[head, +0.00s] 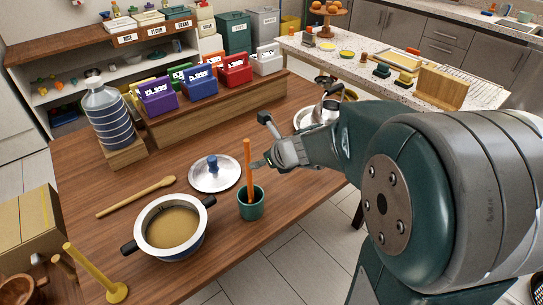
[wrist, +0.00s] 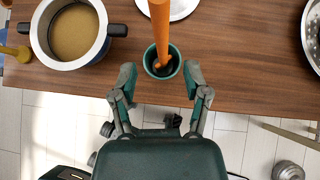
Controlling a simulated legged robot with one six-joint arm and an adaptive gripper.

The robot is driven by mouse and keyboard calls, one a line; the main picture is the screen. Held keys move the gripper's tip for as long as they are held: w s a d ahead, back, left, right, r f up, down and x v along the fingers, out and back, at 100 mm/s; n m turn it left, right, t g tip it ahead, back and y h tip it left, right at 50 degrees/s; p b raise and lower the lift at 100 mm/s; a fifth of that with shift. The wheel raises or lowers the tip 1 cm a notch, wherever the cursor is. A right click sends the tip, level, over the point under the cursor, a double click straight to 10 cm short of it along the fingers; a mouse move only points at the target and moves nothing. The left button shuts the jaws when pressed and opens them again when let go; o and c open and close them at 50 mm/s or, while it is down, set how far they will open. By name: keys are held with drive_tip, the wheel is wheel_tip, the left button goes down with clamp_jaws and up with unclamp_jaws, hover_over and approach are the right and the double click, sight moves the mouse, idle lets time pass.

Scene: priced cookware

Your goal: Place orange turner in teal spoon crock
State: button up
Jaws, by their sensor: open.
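The orange turner (head: 248,170) stands nearly upright in the teal spoon crock (head: 251,208), its long handle rising above the rim. In the wrist view the turner (wrist: 160,28) reaches down into the crock (wrist: 149,62), where a dark part shows inside. The crock stands upright near the table's front edge. My gripper (head: 262,141) is open beside the upper handle in the head view. In the wrist view my gripper (wrist: 159,76) has its fingers spread wide, with nothing held between them. The turner's lower end is mostly hidden by the crock wall.
A pot of tan contents (head: 172,226) stands left of the crock. A lid with a blue knob (head: 214,173) lies behind it, and a wooden spoon (head: 137,196) lies farther left. A water jug (head: 106,114) and colored bins (head: 198,82) stand at the back.

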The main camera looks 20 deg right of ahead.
drive_tip(key=s+a+r+n+g+h, duration=0.1)
drive_tip(key=s+r+n+h, duration=0.1)
drive_tip(key=s+n, duration=0.9)
drive_tip(key=s+a+r+n+g+h, duration=0.1)
drive_tip(key=s+r+n, duration=0.4)
drive_tip(key=s+n, duration=0.7)
drive_tip(key=n+h, duration=0.1)
drive_tip(key=n, duration=0.6)
drive_tip(key=shift+a+r+n+g, duration=0.2)
drive_tip(key=shift+n+g, duration=0.2)
